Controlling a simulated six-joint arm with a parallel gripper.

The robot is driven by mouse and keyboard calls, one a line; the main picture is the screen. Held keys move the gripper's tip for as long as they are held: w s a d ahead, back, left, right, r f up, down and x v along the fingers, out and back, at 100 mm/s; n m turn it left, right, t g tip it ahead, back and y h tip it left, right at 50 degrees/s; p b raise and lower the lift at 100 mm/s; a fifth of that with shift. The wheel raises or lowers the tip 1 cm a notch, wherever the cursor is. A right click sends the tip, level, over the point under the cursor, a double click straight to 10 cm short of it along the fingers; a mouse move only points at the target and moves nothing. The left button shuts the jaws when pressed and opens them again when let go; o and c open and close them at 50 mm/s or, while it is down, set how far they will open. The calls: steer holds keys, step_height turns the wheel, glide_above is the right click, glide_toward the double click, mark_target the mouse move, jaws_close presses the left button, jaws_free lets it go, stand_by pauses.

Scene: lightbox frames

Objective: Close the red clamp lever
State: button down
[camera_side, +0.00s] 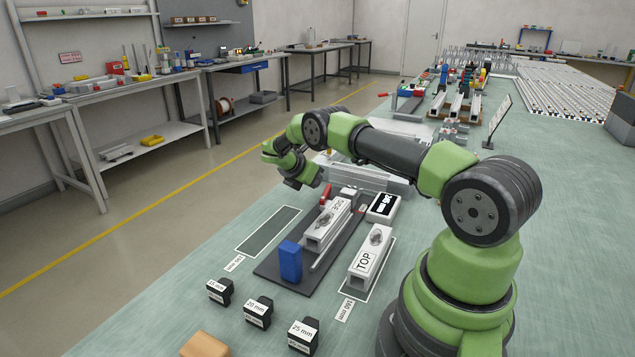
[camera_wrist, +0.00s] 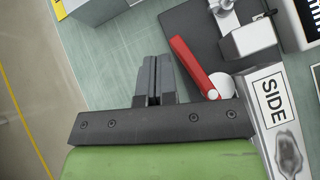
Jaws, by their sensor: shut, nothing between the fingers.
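The red clamp lever (camera_wrist: 193,66) shows in the wrist view as a red bar running from a round white pivot (camera_wrist: 221,84) up and to the left. In the side view the red lever (camera_side: 326,194) stands at the far end of the dark base plate (camera_side: 272,267). My gripper (camera_wrist: 152,72) is shut and empty, with its fingers together to the left of the lever in the wrist view. A gap shows between the fingers and the lever there. In the side view the fingertips are hard to make out, and contact cannot be judged.
A metal profile marked SIDE (camera_side: 331,223) lies on the base plate, with a blue block (camera_side: 290,262) at its near end. A profile marked TOP (camera_side: 365,266) lies to the right. A white-framed box (camera_side: 383,207) stands beside the plate. Several black blocks stand in front.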

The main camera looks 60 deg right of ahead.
steer(key=v, duration=0.7)
steer(key=shift+a+r, duration=0.2)
steer(key=shift+a, duration=0.05)
steer(key=shift+w, duration=0.1)
steer(key=s+a+r+m+t+y, duration=0.25)
steer(key=a+r+m, duration=0.25)
steer(key=a+r, duration=0.3)
steer(key=s+a+r+m+t+y, duration=0.2)
steer(key=s+a+r+m+y, duration=0.3)
steer(key=r, duration=0.6)
steer(key=s+a+r+m+t+y, duration=0.1)
steer(key=s+a+m+t, duration=0.1)
steer(key=s+a+m, duration=0.2)
steer(key=s+a+r+m+t+y, duration=0.2)
steer(key=s+a+m, duration=0.3)
steer(key=s+a, duration=0.5)
steer(key=shift+s+a+t, duration=0.25)
steer(key=shift+s+t, duration=0.3)
steer(key=shift+s, duration=0.45)
